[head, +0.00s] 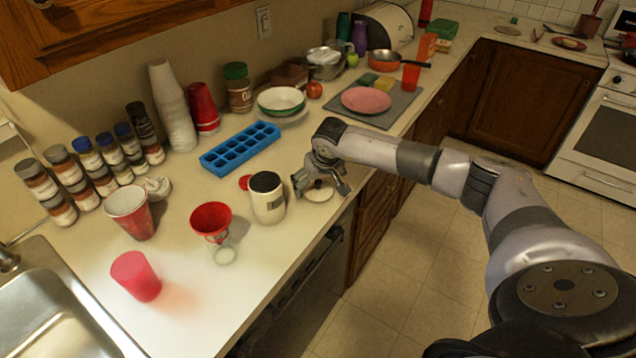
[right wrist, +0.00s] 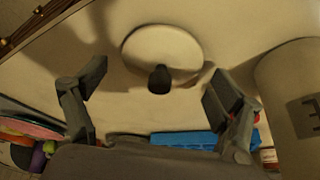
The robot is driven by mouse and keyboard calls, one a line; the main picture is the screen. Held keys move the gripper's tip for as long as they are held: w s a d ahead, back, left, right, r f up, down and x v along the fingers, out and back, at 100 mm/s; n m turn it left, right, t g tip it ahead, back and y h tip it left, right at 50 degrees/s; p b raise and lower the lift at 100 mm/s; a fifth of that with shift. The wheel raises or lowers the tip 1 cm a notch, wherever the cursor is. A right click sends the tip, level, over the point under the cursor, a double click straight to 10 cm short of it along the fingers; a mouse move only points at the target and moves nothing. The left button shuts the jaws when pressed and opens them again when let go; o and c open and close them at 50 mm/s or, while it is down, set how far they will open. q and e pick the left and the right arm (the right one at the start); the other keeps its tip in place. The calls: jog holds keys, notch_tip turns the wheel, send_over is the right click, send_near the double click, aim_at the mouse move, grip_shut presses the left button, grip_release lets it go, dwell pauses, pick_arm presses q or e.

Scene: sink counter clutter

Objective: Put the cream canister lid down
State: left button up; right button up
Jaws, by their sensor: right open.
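The cream canister lid (head: 318,194) is a round cream disc with a dark knob. It lies flat on the counter near the front edge, knob up, and it also shows in the right wrist view (right wrist: 160,42). The cream canister (head: 267,204) stands upright just left of the lid, with a dark top; its side shows in the right wrist view (right wrist: 294,105). My right gripper (head: 322,186) is over the lid with fingers spread. My left gripper is out of view.
A blue ice tray (head: 240,147) lies behind the canister. A red funnel-like cup (head: 211,219) and more red cups stand to the left. The counter's front edge is close to the lid. A pink plate (head: 366,100) on a grey mat is farther back.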

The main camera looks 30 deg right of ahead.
jog(key=b+v, duration=0.3)
jog(key=v, duration=0.9)
jog(key=shift+r+b, duration=0.1)
jog(key=shift+b, duration=0.2)
